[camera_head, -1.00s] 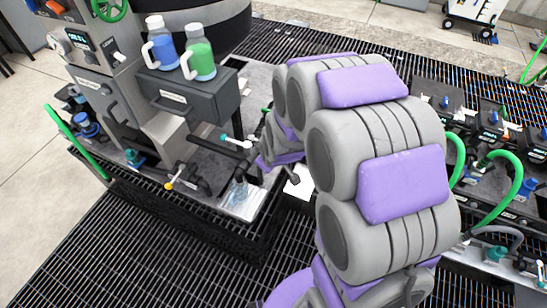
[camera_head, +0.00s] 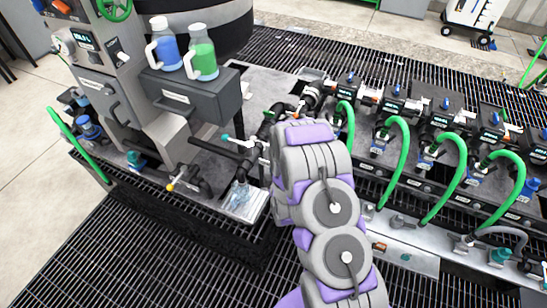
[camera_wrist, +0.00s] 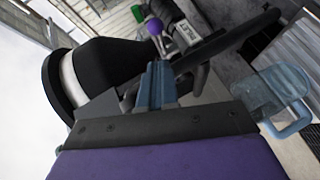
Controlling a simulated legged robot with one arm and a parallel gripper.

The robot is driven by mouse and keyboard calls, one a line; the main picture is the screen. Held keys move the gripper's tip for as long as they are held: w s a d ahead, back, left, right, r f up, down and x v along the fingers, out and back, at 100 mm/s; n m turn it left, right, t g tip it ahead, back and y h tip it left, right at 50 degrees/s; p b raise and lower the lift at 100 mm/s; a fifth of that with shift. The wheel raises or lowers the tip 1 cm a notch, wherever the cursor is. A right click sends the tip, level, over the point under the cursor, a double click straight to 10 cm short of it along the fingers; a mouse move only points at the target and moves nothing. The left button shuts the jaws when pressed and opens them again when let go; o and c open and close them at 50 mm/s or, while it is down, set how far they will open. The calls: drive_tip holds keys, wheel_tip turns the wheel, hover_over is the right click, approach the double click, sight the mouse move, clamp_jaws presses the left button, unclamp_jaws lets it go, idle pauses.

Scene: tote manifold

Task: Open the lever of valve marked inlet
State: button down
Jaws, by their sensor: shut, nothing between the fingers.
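In the wrist view, a lever with a purple ball end (camera_wrist: 155,27) stands beyond my fingers, by a black pipe with a white label (camera_wrist: 187,34). The label's lettering looks like INLET but is small and tilted. My gripper (camera_wrist: 158,78) shows its blue-grey fingers together and empty, with a gap to the purple ball. In the head view my arm hides the gripper and the purple-ended lever. A valve lever with a teal end (camera_head: 226,137) and one with a yellow end (camera_head: 172,186) show on the black pipes left of my arm.
A clear jug (camera_head: 240,195) stands on the metal plate, close to my gripper's right in the wrist view (camera_wrist: 283,98). A large black flared pipe (camera_wrist: 105,65) lies left of the fingers. Green hoses (camera_head: 456,170) arch over the bench right of my arm.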

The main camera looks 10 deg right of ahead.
drive_tip(key=w+f+n+t+b, duration=0.1)
drive_tip(key=w+f+b, duration=0.1)
drive_tip(key=w, duration=0.6)
drive_tip(key=shift+w+d+f, duration=0.15)
drive_tip(key=shift+d+f, duration=0.15)
drive_tip(key=shift+f, duration=0.25)
drive_tip(key=shift+w+n, duration=0.15)
drive_tip(key=shift+n, duration=0.25)
